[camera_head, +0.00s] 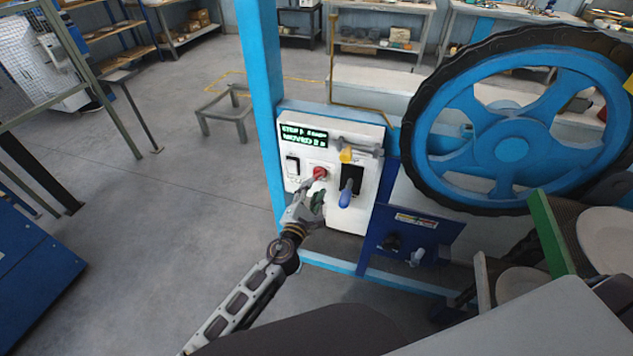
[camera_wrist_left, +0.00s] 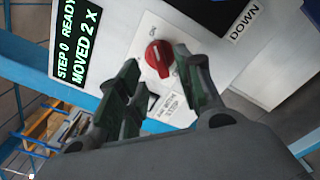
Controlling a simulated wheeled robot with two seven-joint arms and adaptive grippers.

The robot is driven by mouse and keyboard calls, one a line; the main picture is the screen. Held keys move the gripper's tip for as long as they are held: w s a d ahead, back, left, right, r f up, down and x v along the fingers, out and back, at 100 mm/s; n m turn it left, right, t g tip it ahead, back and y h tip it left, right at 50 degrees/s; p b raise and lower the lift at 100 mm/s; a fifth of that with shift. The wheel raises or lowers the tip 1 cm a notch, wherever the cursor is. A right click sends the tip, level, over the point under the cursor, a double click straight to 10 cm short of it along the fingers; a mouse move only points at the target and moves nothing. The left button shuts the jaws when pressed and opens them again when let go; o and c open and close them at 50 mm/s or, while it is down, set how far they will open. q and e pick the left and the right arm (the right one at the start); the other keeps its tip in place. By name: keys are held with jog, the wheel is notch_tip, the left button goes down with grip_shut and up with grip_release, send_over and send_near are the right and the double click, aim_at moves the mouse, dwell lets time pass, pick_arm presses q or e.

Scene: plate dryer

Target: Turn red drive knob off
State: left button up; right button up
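The red drive knob (camera_head: 320,172) is on the front of a white control box (camera_head: 348,215). In the left wrist view the knob (camera_wrist_left: 158,58) is round and red, with a raised grip bar, on a pale label plate (camera_wrist_left: 178,116). The small print around it is too blurred to read with certainty. My left gripper (camera_head: 314,187) is at the panel, close in front of the knob. Its dark green fingers are apart, and the knob shows between their tips. I cannot tell whether either finger touches it. My right gripper does not show.
A green-lettered display (camera_head: 304,135) is above the knob, with a black switch (camera_head: 292,165) to its left. A blue-handled lever (camera_head: 346,193) is close on the right, below a yellow part (camera_head: 346,155). A blue post (camera_head: 262,90) borders the box. A large blue wheel (camera_head: 512,150) stands at right.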

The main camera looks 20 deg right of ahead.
aim_at(317, 179)
pick_arm(q)
jog(key=shift+b+x, duration=0.35)
jog(key=shift+x, duration=2.05)
grip_shut()
